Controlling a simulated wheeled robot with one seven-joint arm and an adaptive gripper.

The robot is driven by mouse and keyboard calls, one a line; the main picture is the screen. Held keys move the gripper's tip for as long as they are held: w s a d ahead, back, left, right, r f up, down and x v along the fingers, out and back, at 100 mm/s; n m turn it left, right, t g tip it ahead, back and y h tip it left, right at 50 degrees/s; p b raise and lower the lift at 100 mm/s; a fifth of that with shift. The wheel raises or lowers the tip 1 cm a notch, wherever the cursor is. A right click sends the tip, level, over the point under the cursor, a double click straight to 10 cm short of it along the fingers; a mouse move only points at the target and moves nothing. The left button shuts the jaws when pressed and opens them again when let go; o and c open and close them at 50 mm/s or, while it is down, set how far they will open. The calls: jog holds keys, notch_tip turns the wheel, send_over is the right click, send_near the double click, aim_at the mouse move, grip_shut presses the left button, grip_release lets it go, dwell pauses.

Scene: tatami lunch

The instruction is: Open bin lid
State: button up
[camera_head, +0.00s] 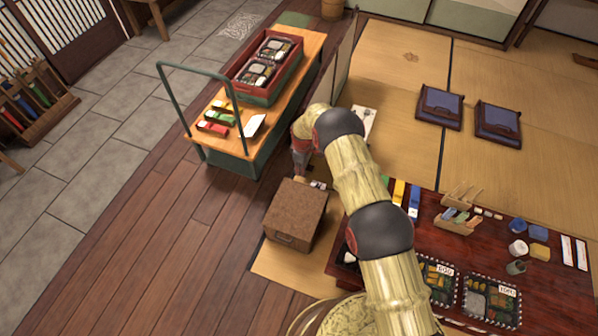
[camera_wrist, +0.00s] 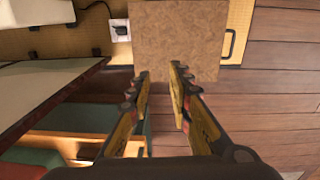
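The bin is a brown box with a flat lid (camera_head: 297,208) and a handle on its front side, standing on the floor left of the low table; the lid lies flat and looks shut. In the wrist view the brown lid (camera_wrist: 180,40) fills the top middle, with a dark handle (camera_wrist: 229,43) at its right side. My gripper (camera_wrist: 160,70) is open and empty, its two fingers apart, with the tips overlapping the lid's lower edge in the picture. In the head view my gripper (camera_head: 301,165) is near the bin's back edge, partly hidden by my arm.
A wooden cart (camera_head: 228,147) with a green rail and a red crate (camera_head: 262,88) stands behind and left of the bin. A dark low table (camera_head: 540,290) with lunch boxes is at the right. A wall outlet plate (camera_wrist: 119,29) is beside the bin. Plank floor (camera_head: 180,240) at left is clear.

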jog(key=shift+o, duration=0.6)
jog(key=shift+w+d+f, duration=0.1)
jog(key=shift+w, duration=0.05)
jog(key=shift+a+r, duration=0.25)
notch_tip(320, 180, up, 12)
jog(key=shift+s+f, duration=0.15)
jog(key=shift+s, duration=0.25)
